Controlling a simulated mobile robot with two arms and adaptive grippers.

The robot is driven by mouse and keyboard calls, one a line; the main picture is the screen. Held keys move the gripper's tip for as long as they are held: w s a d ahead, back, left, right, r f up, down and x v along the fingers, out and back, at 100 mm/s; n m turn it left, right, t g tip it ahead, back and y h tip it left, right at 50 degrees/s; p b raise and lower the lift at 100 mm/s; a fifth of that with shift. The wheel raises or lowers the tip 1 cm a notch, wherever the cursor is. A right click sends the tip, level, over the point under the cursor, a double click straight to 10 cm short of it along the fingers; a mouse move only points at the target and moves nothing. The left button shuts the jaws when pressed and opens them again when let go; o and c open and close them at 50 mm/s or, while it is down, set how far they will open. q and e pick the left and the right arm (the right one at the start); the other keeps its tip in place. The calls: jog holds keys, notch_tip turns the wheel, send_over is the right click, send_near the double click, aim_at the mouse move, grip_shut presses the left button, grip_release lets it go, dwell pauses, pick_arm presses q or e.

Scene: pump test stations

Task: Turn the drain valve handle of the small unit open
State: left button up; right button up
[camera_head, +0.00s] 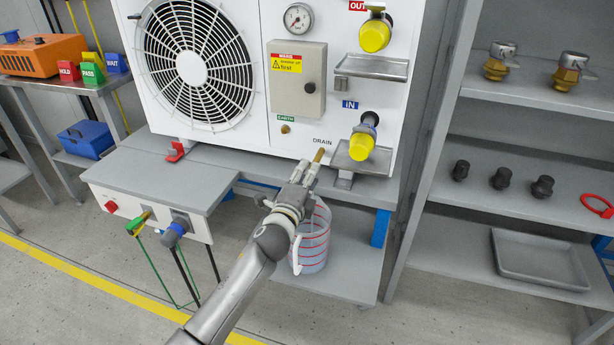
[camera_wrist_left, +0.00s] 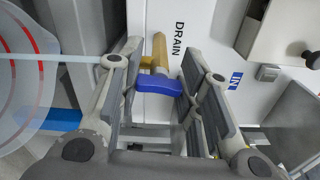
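The small unit (camera_head: 262,140) is a white cabinet with a fan grille, standing on a grey bench. Its brass drain valve (camera_head: 319,155) sticks out at the lower front beside the DRAIN label; it also shows in the wrist view (camera_wrist_left: 159,52). The blue valve handle (camera_wrist_left: 157,86) lies crosswise below the brass body in the wrist view; the gripper hides it in the head view. My left gripper (camera_head: 307,170) is at the valve, its fingers apart on either side of the blue handle. I cannot tell whether either finger touches it. My right gripper is not in view.
A clear jug with red rings (camera_head: 314,240) stands on the lower shelf below the valve. A drip tray (camera_head: 363,158) and yellow-capped IN port (camera_head: 361,146) sit right of the valve. A grey box (camera_head: 298,82) is above. A shelf rack (camera_head: 520,110) stands at right.

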pick_arm(q)
jog(key=o, duration=0.4)
jog(key=shift+o, duration=0.2)
jog(key=v, duration=1.2)
